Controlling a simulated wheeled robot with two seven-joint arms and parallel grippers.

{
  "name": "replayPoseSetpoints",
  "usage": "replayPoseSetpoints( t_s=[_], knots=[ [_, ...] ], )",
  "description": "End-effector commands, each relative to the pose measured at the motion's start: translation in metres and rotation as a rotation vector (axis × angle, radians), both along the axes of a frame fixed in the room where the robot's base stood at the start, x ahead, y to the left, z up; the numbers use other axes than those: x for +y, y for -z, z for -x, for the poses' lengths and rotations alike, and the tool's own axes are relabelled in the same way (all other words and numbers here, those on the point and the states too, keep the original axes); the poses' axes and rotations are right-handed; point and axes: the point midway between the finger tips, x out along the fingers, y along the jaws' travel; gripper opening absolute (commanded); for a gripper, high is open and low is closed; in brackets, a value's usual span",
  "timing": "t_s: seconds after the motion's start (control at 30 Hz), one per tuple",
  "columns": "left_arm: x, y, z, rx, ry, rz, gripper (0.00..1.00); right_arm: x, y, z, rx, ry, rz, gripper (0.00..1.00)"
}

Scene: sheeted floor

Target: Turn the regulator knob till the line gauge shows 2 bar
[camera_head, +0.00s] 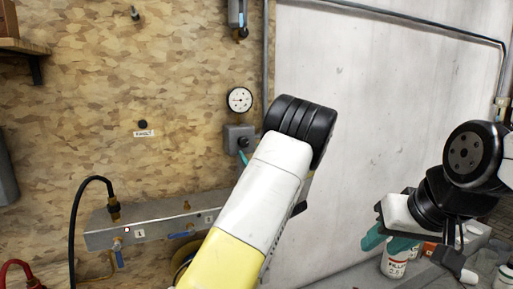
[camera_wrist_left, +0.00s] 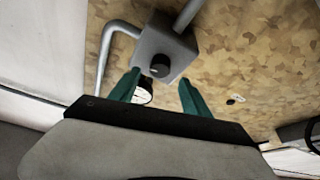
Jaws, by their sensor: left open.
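The line gauge (camera_head: 240,99) is a round white dial with a black rim on the chipboard wall. Its needle is too small to read surely. Below it is the grey regulator box (camera_head: 239,131) with a dark round knob (camera_head: 243,143). My left gripper is open in the left wrist view (camera_wrist_left: 158,83), its teal fingers to either side of the knob (camera_wrist_left: 160,66) and apart from it. The gauge (camera_wrist_left: 143,93) is partly hidden behind one finger there. In the head view my left arm hides most of that gripper. My right gripper (camera_head: 389,240) is at the lower right, away from the regulator.
A metal manifold (camera_head: 160,226) with blue-handled valves and a black hose (camera_head: 74,222) runs along the lower wall. A vertical pipe (camera_head: 265,60) passes right of the gauge. A white tub (camera_head: 395,264) stands below my right gripper. A shelf (camera_head: 20,46) juts out upper left.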

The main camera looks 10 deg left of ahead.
Motion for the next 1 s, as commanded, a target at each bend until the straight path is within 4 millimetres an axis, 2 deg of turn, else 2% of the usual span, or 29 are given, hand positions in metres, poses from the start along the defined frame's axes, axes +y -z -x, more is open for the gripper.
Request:
replayPoseSetpoints(
  t_s=[0.1,0.3,0.63,0.67,0.93,1.0],
  knots=[
    [0.012,-0.008,-0.014,-0.002,0.000,0.001,0.55,0.000,0.000,0.000,0.000,0.000,0.000,0.36],
    [0.026,-0.015,-0.031,0.002,0.001,0.001,0.55,0.000,0.000,0.000,0.000,0.000,0.000,0.36],
    [0.029,-0.017,-0.035,0.003,0.002,0.000,0.55,0.000,0.000,0.000,0.000,0.000,0.000,0.36],
    [0.029,-0.017,-0.035,0.002,0.003,0.001,0.54,0.000,0.000,0.000,0.000,0.000,0.000,0.36],
    [0.029,-0.017,-0.035,0.002,0.003,0.001,0.00,0.000,0.000,0.000,0.000,0.000,0.000,0.36],
    [0.029,-0.017,-0.035,0.002,0.003,0.001,0.00,0.000,0.000,0.000,0.000,0.000,0.000,0.36]
  ],
)
